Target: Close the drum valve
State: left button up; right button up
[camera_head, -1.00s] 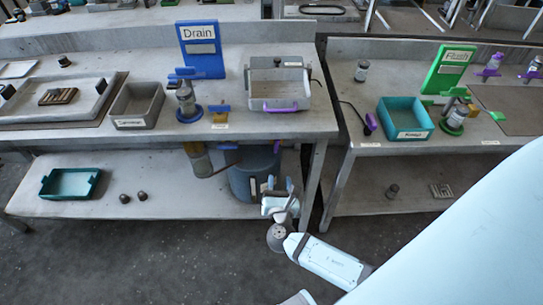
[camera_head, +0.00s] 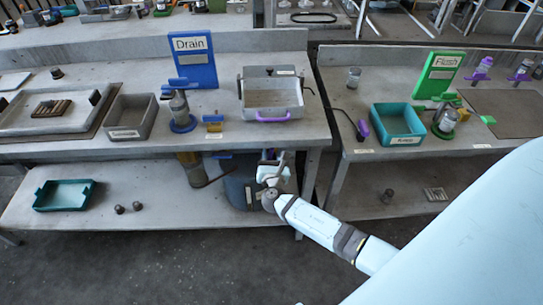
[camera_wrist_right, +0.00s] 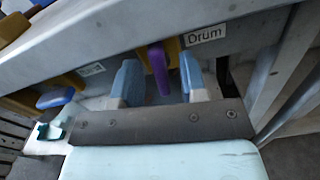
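In the right wrist view, the "Drum" label (camera_wrist_right: 205,35) sits on a pale metal edge. Beside it a purple valve lever (camera_wrist_right: 158,68) with a yellow body sticks toward my camera. My right gripper (camera_wrist_right: 158,82) is open, with one blue finger on each side of the lever; I cannot tell whether either touches it. In the head view my right gripper (camera_head: 270,158) is just under the front edge of the Drain bench, before the blue-grey drum (camera_head: 239,190). The drum valve cannot be made out there. My left gripper is not in view.
In the wrist view a second valve with a blue handle (camera_wrist_right: 55,98) is to the left. On the Drain bench stand a grey basin (camera_head: 270,97), a grey bin (camera_head: 131,117) and a blue sign (camera_head: 196,60). A metal bench leg (camera_head: 311,185) stands right of my gripper.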

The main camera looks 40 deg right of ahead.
grip_shut()
